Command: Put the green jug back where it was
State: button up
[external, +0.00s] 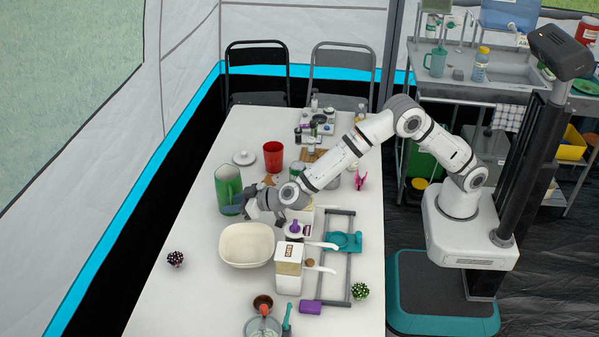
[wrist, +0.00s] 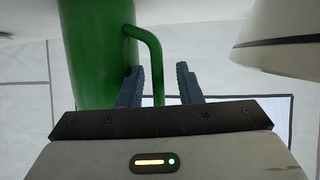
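The green jug (external: 228,188) stands upright on the white table, left of my gripper, in the external view. In the wrist view the jug (wrist: 95,55) fills the upper left, and its handle (wrist: 156,62) passes between my two fingers. My gripper (external: 250,204) is low over the table beside the jug. In the wrist view my gripper (wrist: 160,75) is open around the handle, with a visible gap between the handle and the right finger. The exact contact on the left finger cannot be told.
A cream bowl (external: 246,245) sits close below my gripper in the external view. A red cup (external: 273,157) and a white lid (external: 244,158) stand behind. A white carton (external: 289,268) and a grey rack (external: 351,275) are to the right. The table's left front is mostly clear.

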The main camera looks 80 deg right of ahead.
jog(key=s+d+r+n+y+p, duration=0.1)
jog(key=s+d+r+y, duration=0.15)
jog(key=r, duration=0.45)
jog(key=s+d+r+y+p, duration=0.1)
jog(key=s+r+p, duration=0.1)
jog(key=s+r, duration=0.35)
jog(key=s+d+r+n+g+y, duration=0.25)
jog(key=s+d, duration=0.25)
jog(key=s, duration=0.4)
jog(key=s+d+f+g+h, duration=0.1)
jog(key=s+d, duration=0.4)
jog(key=s, duration=0.5)
jog(key=s+d+f+m+g+h, duration=0.1)
jog(key=s+d+f+g, duration=0.3)
jog(key=s, duration=0.7)
jog(key=s+d+f+m+g+h, duration=0.1)
jog(key=s+d+f+g, duration=0.1)
jog(key=s+d, duration=0.5)
jog(key=s+g, duration=0.1)
jog(key=s, duration=0.3)
jog(key=shift+f+g+h, duration=0.35)
jog(key=shift+f+h, duration=0.05)
jog(key=shift+s, duration=0.1)
